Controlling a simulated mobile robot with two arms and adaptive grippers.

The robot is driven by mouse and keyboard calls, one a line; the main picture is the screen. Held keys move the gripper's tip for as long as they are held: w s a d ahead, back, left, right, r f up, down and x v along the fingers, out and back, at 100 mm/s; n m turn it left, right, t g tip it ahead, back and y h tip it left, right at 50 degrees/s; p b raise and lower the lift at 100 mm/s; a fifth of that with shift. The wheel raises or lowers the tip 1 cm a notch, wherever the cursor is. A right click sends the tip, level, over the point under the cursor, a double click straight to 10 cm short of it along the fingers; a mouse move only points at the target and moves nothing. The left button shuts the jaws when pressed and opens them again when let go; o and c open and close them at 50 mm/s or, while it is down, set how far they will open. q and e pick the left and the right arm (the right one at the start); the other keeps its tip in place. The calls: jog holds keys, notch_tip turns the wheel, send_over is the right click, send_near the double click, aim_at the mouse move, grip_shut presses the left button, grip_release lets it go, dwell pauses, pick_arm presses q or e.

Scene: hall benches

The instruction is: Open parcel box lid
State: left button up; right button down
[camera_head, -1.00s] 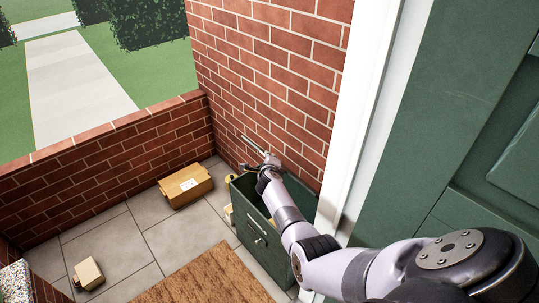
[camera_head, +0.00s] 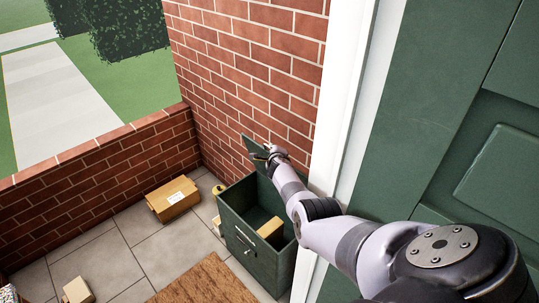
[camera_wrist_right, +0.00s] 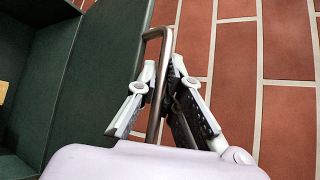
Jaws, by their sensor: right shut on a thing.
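The green parcel box (camera_head: 246,252) stands against the brick wall beside the door frame. Its lid (camera_head: 252,148) is raised and leans up near the wall, so the inside is open to view. A small brown parcel (camera_head: 270,228) is inside. My right gripper (camera_head: 270,154) is at the raised lid. In the right wrist view, my right gripper (camera_wrist_right: 163,70) is shut on the metal lid handle (camera_wrist_right: 154,118), with the green lid (camera_wrist_right: 113,65) just left of it. My left gripper is not in view.
A brown carton (camera_head: 172,198) with a white label lies on the paving left of the box, and a smaller carton (camera_head: 78,291) is at the bottom left. A doormat (camera_head: 208,282) lies in front. A green door (camera_head: 455,120) and its white frame (camera_head: 343,100) are close on the right.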

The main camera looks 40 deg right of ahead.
jog(key=shift+d+r, duration=0.15)
jog(key=shift+d, duration=0.1)
jog(key=shift+w, duration=0.1)
jog(key=c, duration=1.7)
grip_release()
jog(key=shift+a, duration=0.1)
